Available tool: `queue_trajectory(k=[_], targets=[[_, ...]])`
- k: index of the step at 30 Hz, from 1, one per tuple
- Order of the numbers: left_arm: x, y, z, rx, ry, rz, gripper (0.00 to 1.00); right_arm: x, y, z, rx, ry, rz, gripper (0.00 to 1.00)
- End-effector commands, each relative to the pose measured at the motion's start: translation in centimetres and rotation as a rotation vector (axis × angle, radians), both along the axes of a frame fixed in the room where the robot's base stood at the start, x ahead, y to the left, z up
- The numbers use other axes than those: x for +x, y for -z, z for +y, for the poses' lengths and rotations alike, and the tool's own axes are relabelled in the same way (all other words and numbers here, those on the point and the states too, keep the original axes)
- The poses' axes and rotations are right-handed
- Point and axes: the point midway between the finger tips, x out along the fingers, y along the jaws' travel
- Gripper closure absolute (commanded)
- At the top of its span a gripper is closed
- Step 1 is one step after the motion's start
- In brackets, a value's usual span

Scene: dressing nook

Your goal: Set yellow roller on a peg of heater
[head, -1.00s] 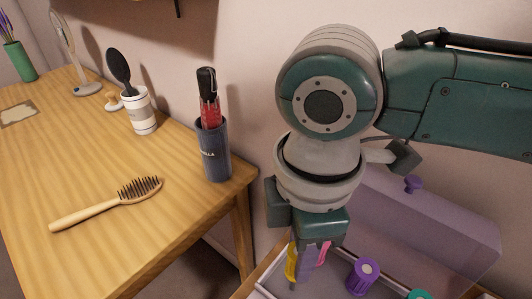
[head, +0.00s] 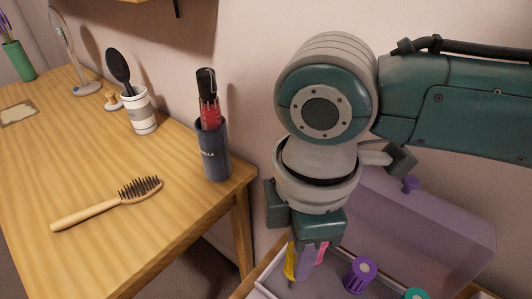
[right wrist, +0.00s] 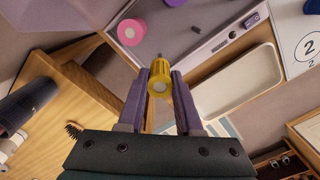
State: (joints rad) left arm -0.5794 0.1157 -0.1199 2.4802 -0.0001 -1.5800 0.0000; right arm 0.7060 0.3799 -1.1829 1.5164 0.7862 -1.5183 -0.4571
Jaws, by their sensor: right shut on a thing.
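My right gripper (head: 305,262) is shut on the yellow roller (head: 290,262). In the right wrist view the roller (right wrist: 159,79) sits between the two purple fingertips, with its round end facing the camera. In the head view the gripper hangs over the left part of the heater (head: 268,283), an open case with a translucent purple lid (head: 425,220) raised behind it. A pink roller (head: 321,253) shows partly behind the fingers, and also in the right wrist view (right wrist: 131,32). Any peg under the yellow roller is hidden. My left gripper is not in view.
A purple roller (head: 360,275) and a teal roller (head: 415,294) stand in the heater. A wooden table (head: 110,160) at left holds a hairbrush (head: 110,203), a dark blue cup (head: 214,150) and a white cup (head: 140,112). The wrist view shows an empty pale tray (right wrist: 235,84).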

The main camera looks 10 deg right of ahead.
Motion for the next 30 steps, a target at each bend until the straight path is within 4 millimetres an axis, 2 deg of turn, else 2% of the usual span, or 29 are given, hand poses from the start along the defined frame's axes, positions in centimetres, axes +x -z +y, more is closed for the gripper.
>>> queue_trajectory(k=[15,30], targets=[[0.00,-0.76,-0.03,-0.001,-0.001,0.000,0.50,-0.01,-0.14,0.08,0.002,0.000,0.000,1.00],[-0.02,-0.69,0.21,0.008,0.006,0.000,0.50,0.00,-0.03,0.05,0.001,0.000,0.000,1.00]])
